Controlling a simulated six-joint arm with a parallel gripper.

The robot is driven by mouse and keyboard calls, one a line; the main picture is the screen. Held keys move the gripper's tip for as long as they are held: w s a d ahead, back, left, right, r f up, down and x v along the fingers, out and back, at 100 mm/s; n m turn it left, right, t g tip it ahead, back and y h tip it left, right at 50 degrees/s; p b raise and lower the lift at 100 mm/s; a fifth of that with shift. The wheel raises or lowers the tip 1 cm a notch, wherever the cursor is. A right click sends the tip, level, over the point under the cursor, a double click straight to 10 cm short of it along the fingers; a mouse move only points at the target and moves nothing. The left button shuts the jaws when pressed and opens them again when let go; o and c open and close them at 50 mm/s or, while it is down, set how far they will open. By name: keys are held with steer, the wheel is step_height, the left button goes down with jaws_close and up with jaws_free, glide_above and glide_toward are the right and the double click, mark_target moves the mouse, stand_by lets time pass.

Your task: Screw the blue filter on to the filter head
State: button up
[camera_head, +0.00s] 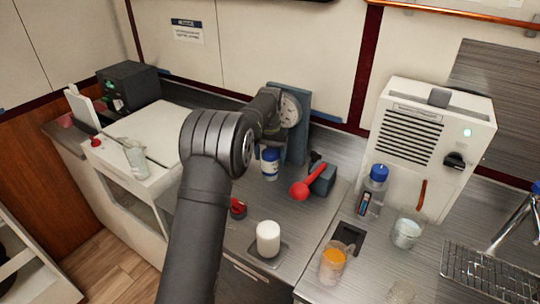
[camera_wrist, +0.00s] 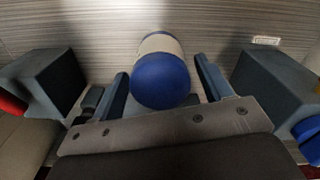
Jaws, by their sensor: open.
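The blue filter (camera_head: 270,164), a short cylinder with blue and white bands, is on the bench at the foot of an upright blue-grey plate (camera_head: 298,141). Its blue end (camera_wrist: 160,80) faces the camera in the wrist view, with the pale body beyond. My gripper (camera_wrist: 163,76) is open, one finger on each side of the filter; I cannot tell whether either touches it. In the head view my arm covers much of the gripper area. I cannot make out the filter head for certain; it may be on the upright plate.
A red-handled lever on a blue-grey block (camera_head: 323,178) stands right of the filter. A white cylinder (camera_head: 268,239) on a grey square and a red-topped part (camera_head: 238,207) are nearer. A blue-capped bottle (camera_head: 373,189), cup (camera_head: 405,233) and orange-topped jar (camera_head: 333,262) stand right. Blue-grey blocks (camera_wrist: 275,88) flank my fingers.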

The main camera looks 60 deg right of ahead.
steer(key=n, duration=1.3)
steer(key=shift+n, duration=0.3)
steer(key=n, duration=0.4)
steer(key=shift+n, duration=0.3)
steer(key=c, duration=0.9)
steer(key=shift+m, duration=2.1)
